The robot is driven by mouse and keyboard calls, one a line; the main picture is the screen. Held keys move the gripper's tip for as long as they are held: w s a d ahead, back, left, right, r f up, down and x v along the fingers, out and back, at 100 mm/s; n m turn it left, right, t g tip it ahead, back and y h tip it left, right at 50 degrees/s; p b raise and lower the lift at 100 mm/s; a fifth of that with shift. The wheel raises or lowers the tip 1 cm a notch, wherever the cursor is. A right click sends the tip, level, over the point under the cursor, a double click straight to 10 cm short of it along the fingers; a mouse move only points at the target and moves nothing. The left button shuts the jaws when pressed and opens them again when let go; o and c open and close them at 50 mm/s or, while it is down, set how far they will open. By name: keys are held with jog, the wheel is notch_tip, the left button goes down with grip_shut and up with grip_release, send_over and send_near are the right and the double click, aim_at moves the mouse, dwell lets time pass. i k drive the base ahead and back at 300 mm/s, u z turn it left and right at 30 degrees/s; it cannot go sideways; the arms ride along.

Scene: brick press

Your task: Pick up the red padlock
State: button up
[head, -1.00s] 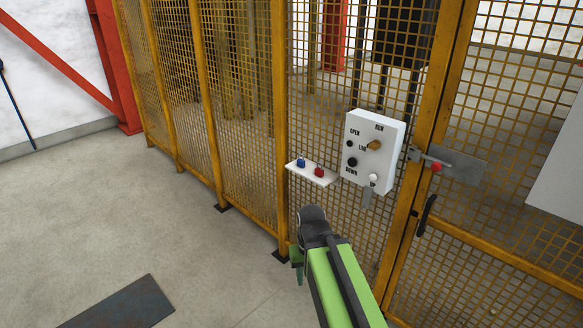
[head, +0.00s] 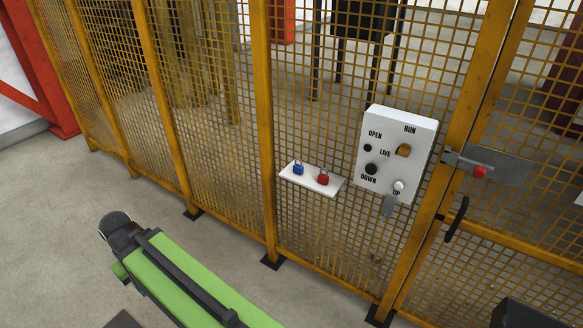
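The red padlock (head: 323,178) sits upright on a small white shelf (head: 313,187) fixed to the yellow mesh fence. A blue padlock (head: 298,169) sits on the same shelf, just left of it. My arm, green and black, reaches in from the bottom, and its dark end is at the lower left, well left of the shelf and apart from it. The fingers of my gripper cannot be made out, so whether it is open or shut does not show.
A white control box (head: 397,155) with knobs hangs on the fence right of the shelf. Further right are the gate latch with a red knob (head: 479,172) and a black handle (head: 456,219). The yellow mesh fence (head: 263,130) stands behind the shelf. Grey floor is clear at left.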

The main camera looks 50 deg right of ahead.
aim_at(323, 180)
jog(key=z, duration=0.3)
jog(key=i, duration=1.4)
jog(key=z, duration=0.6)
jog(key=k, duration=0.75)
jog(key=z, duration=0.25)
jog(key=i, duration=0.75)
jog(key=u, duration=0.05)
